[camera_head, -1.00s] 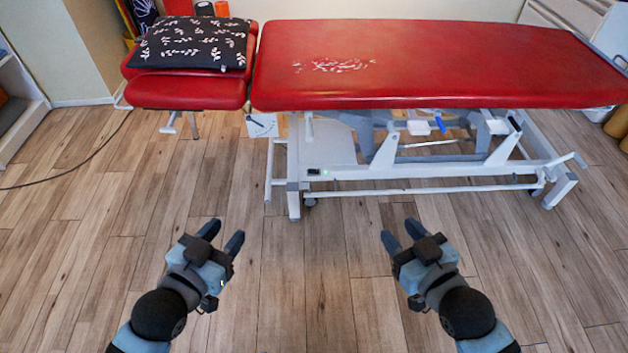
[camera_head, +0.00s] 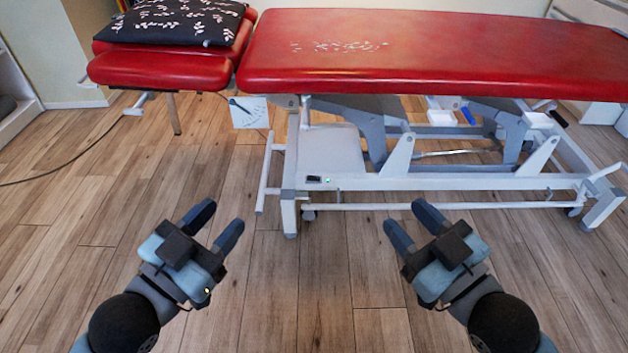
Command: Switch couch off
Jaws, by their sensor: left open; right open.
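The red treatment couch (camera_head: 450,60) stands ahead on a white and grey metal frame. My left gripper (camera_head: 218,222) is open and empty over the floor, to the left of and nearer than the switch. My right gripper (camera_head: 415,227) is open and empty, to the right of and nearer than the switch. Neither gripper touches the couch.
A black patterned cushion (camera_head: 170,20) lies on the couch's red head section (camera_head: 160,70). A white dial card (camera_head: 249,112) hangs below it. A dark cable (camera_head: 75,160) runs over the floor at left. The wooden floor (camera_head: 320,270) between my grippers and the couch is clear.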

